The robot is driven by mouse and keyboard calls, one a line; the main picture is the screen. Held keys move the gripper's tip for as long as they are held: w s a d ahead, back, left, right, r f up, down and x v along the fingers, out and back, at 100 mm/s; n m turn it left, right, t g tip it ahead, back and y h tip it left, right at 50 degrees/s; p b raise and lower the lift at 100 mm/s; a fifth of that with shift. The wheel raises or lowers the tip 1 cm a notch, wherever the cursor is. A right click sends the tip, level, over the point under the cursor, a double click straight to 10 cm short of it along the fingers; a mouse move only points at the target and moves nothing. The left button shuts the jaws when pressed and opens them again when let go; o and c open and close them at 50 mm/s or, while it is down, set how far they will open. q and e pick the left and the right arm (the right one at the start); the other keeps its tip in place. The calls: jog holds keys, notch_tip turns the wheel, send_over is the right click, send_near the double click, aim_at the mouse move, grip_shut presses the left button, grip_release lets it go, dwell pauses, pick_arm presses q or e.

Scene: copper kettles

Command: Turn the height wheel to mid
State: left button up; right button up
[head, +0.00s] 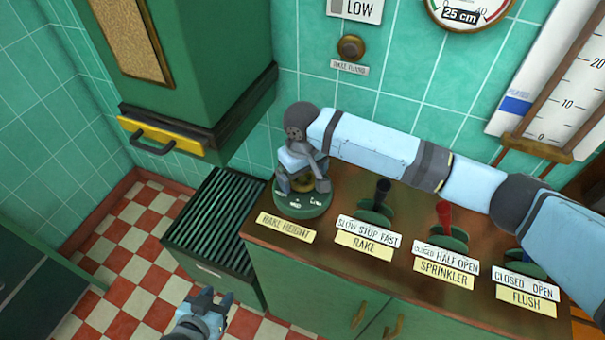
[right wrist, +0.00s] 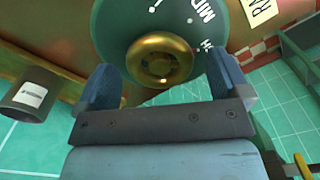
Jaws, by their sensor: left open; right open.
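The height wheel is a brass knob on a round green dial (head: 305,208) with white lettering, on the counter above the RAKE HEIGHT plate (head: 285,227). In the right wrist view the brass wheel (right wrist: 160,60) sits on the green dial (right wrist: 125,20), where MID and part of another word show. A small bright mark is on the wheel's lower rim. My right gripper (head: 302,185) is over the dial, its open fingers (right wrist: 167,82) on either side of the wheel; whether they touch it is unclear. My left gripper (head: 208,300) is open and empty, low in front of the counter.
The rake lever (head: 380,195), red sprinkler lever (head: 445,218) and a partly hidden flush lever stand to the right. A slatted green grate (head: 215,225) and a green hood (head: 205,65) with a yellow-fronted handle are on the left.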

jog(key=shift+f, duration=0.15)
jog(key=c, duration=0.9)
